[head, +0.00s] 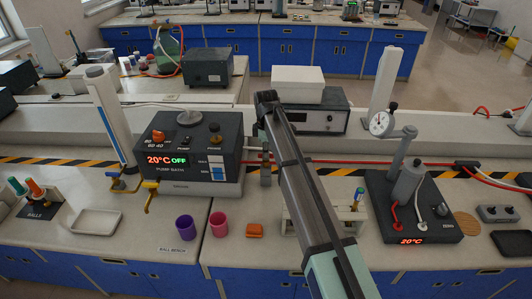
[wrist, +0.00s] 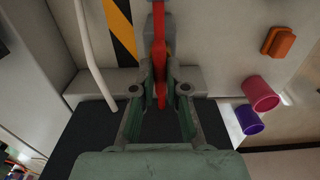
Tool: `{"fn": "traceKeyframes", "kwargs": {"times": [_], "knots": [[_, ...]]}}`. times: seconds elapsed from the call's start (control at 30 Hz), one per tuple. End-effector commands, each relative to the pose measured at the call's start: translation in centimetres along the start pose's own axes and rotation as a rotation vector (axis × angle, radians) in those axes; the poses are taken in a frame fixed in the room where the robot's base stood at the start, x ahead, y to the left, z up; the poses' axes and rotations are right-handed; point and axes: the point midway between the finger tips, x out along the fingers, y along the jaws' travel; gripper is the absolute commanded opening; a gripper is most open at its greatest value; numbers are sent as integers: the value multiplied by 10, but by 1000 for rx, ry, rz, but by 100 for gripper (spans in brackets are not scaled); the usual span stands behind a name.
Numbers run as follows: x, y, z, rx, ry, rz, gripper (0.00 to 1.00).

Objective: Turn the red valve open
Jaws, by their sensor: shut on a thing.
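The red valve's lever (wrist: 160,92) shows in the wrist view as a narrow red piece between my two fingers. My gripper (wrist: 160,80), with green finger pads, is shut on it. Red hose (wrist: 157,28) runs in line with the lever, away from the gripper. The valve's body is mostly hidden by the fingers. In the head view my arm crosses the middle of the bench and the valve cannot be made out clearly beside it.
The pump bath (head: 190,150) reads 20°C OFF, left of my arm. A dark stirrer unit (head: 412,205) stands right. Purple cup (head: 185,228), pink cup (head: 219,224) and an orange block (head: 254,230) sit at the front. A pale hose (wrist: 90,50) runs close to my gripper.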

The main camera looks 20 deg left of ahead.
Motion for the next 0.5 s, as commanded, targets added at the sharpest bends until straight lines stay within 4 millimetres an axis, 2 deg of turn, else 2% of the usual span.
{"fn": "traceKeyframes", "kwargs": {"times": [0.37,0.4,0.47,0.5], "knots": [[1,-1,0,-8,0,-2,0],[1,-1,0,-8,0,-2,17],[1,-1,0,-7,0,-2,38],[1,-1,0,-7,0,-1,39]]}}
